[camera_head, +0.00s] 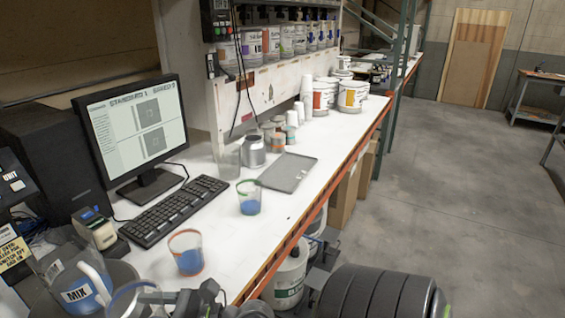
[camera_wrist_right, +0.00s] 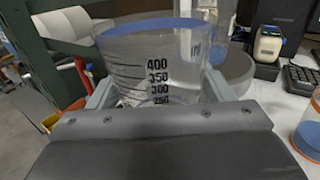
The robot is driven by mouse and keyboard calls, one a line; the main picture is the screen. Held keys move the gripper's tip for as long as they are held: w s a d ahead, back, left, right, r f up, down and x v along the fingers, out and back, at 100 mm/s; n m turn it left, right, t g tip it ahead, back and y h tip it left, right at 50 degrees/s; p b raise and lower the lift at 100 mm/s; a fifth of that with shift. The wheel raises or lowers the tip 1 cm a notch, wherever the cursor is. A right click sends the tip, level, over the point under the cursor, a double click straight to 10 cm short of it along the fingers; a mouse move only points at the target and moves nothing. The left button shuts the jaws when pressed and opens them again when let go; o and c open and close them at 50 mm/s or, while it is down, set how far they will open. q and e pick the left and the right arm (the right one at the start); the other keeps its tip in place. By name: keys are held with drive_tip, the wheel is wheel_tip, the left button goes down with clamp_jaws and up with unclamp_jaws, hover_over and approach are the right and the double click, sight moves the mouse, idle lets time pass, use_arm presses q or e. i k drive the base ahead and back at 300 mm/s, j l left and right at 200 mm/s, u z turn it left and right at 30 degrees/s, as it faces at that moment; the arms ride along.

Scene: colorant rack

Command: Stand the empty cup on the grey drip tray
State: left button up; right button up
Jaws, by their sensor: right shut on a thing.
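The clear cup (camera_wrist_right: 150,65) with printed graduations and a blue rim is between the two fingers of my right gripper (camera_wrist_right: 160,92), which is shut on it; I see no paint in it. In the head view this cup (camera_head: 128,299) is at the bottom edge, partly cut off, with my right gripper (camera_head: 158,298) at its right side. The grey drip tray (camera_head: 290,171) lies flat on the white bench, with nothing on it. My left gripper is not in view.
A cup with blue contents and orange rim (camera_head: 186,252) and one with green rim (camera_head: 249,197) stand on the bench. A clear cup (camera_head: 229,162) stands left of the tray. A MIX jug (camera_head: 75,290), keyboard (camera_head: 172,211) and monitor (camera_head: 137,130) are left. Tins (camera_head: 254,151) stand behind.

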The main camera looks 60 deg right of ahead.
sight(288, 181)
drive_tip(key=i+l+z, duration=0.2)
drive_tip(key=l, duration=0.3)
drive_tip(key=i+l+z, duration=0.2)
drive_tip(key=l, duration=0.25)
drive_tip(key=i+l+z, duration=0.2)
drive_tip(key=l, duration=0.25)
drive_tip(key=i+l+z, duration=0.2)
drive_tip(key=l, duration=0.25)
